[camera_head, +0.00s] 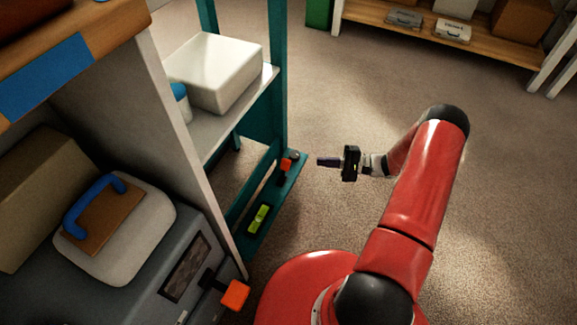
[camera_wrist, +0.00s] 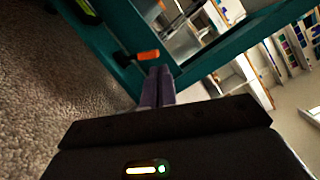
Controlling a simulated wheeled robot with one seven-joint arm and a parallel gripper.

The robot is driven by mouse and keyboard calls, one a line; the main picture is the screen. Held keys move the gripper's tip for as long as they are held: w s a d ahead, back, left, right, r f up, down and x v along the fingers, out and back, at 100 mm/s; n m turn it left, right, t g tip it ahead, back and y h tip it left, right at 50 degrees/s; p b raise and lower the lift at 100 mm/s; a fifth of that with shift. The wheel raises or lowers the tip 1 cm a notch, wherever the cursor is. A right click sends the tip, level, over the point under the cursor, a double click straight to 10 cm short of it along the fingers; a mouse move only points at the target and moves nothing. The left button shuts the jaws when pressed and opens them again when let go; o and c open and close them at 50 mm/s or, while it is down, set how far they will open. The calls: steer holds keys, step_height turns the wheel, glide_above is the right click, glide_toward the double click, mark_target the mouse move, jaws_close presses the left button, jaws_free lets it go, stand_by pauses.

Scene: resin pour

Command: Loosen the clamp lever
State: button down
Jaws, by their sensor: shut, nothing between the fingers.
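A lever with an orange grip (camera_head: 287,164) sits on the lower beam of the teal frame (camera_head: 277,195), and looks like the clamp lever. In the wrist view the orange grip (camera_wrist: 148,55) is just beyond and slightly left of the fingertips, against the teal beam. My gripper (camera_head: 319,162) is shut and empty, to the right of the lever, pointing left at it with a small gap in the head view. In the wrist view my gripper's two fingers (camera_wrist: 159,70) lie together. Whether they touch the lever cannot be told from that view.
A yellow-green block (camera_head: 258,218) lies on the teal frame. A second orange handle (camera_head: 235,294) sticks out from the grey machine at lower left. A white box (camera_head: 215,72) stands on the shelf above. The carpet to the right is clear.

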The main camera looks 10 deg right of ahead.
mark_target(284, 169)
steer(key=f+m+t, duration=0.1)
steer(key=f, duration=0.1)
steer(key=f+t, duration=0.1)
steer(key=f, duration=0.2)
steer(key=shift+w+d+f+m+t, duration=0.1)
steer(key=shift+d+f+m+t, duration=0.1)
steer(key=shift+m+t, duration=0.2)
steer(key=x, duration=1)
steer(key=shift+r+b, duration=0.25)
steer(key=shift+b, duration=0.15)
